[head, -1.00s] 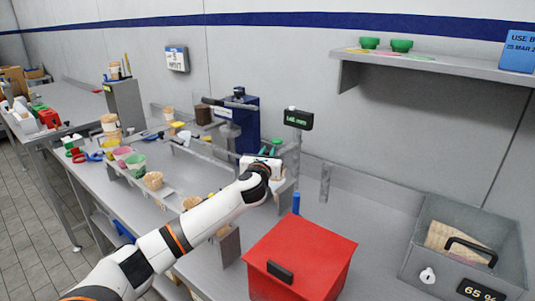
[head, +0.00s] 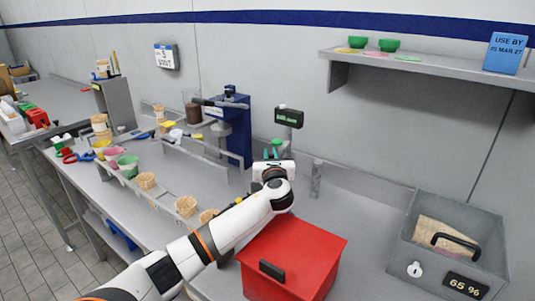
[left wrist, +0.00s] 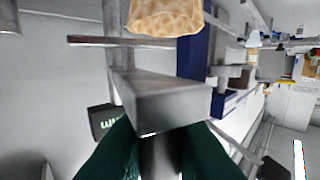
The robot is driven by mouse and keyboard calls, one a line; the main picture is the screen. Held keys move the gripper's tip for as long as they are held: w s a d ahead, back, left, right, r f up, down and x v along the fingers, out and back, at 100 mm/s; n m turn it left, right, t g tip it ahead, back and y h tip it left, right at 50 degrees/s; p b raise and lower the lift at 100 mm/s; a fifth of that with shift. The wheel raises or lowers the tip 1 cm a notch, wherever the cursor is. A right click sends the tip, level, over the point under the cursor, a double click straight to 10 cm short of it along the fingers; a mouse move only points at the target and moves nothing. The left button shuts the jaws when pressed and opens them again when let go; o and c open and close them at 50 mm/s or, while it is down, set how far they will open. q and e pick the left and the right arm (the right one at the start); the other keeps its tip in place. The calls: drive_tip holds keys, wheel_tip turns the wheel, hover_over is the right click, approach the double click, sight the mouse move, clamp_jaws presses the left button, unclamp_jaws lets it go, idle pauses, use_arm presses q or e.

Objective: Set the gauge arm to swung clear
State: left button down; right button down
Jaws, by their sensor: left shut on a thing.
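My left gripper (head: 272,152) reaches in over the bench from the front, below a small dark display with green digits (head: 289,117). In the left wrist view its dark green fingers (left wrist: 160,150) are shut on the grey metal stem below a grey block (left wrist: 170,108); I take this to be the gauge arm. The display's edge (left wrist: 104,121) shows left of the fingers. A waffle cone (left wrist: 165,16) appears beyond the block. In the head view the gripper hides most of the gauge arm, so its angle is unclear. My right gripper is not in view.
A red box (head: 292,255) stands close below my left arm. A blue machine (head: 237,125) stands left of the gripper. Several cones (head: 186,206) sit in a rack along the front. A grey bin (head: 455,245) is at right; bench between it and the red box is clear.

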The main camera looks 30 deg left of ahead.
use_arm(q)
drive_tip(key=c, duration=1.4)
unclamp_jaws()
drive_tip(key=shift+o, duration=0.2)
drive_tip(key=p+v, duration=0.5)
drive_tip(key=v, duration=0.2)
drive_tip(key=shift+s+p, duration=0.15)
drive_tip(key=shift+p, duration=0.15)
drive_tip(key=shift+d, duration=0.15)
